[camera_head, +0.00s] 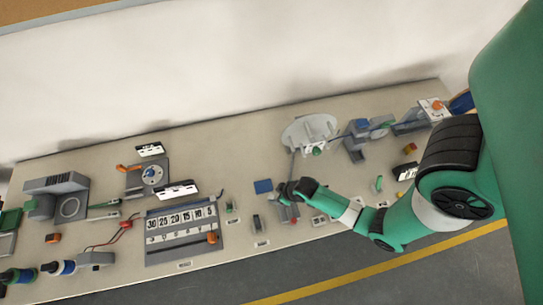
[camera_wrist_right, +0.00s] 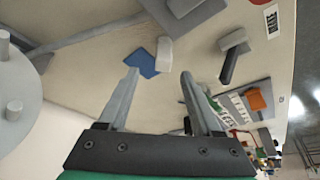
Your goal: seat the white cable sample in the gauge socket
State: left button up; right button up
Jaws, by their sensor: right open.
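My right gripper (camera_head: 284,190) is over the front middle of the bench in the head view. In the right wrist view its two fingers (camera_wrist_right: 158,73) stand apart with nothing between them. A small white block (camera_wrist_right: 165,53) shows beyond the fingertips beside a blue pad (camera_wrist_right: 142,62); I cannot tell whether it is the white cable sample. The blue pad also lies just left of the gripper in the head view (camera_head: 263,186). I cannot make out the gauge socket for certain. My left gripper is out of view.
A grey board with numbers (camera_head: 182,241) lies left of the gripper. A round pale stand (camera_head: 306,130) is behind it, and a dial unit (camera_head: 152,175) is at the back left. Small blocks and labels crowd the front edge. Bare bench (camera_head: 225,160) lies behind the blue pad.

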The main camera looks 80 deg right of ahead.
aim_at(272, 197)
jog(key=shift+x, duration=0.9)
jog(key=x, duration=0.1)
jog(key=b+x, duration=0.1)
jog(key=x, duration=0.3)
jog(key=shift+w+a+b, duration=0.2)
jog(key=shift+a+b, duration=0.05)
jog(key=shift+b, duration=0.1)
grip_shut()
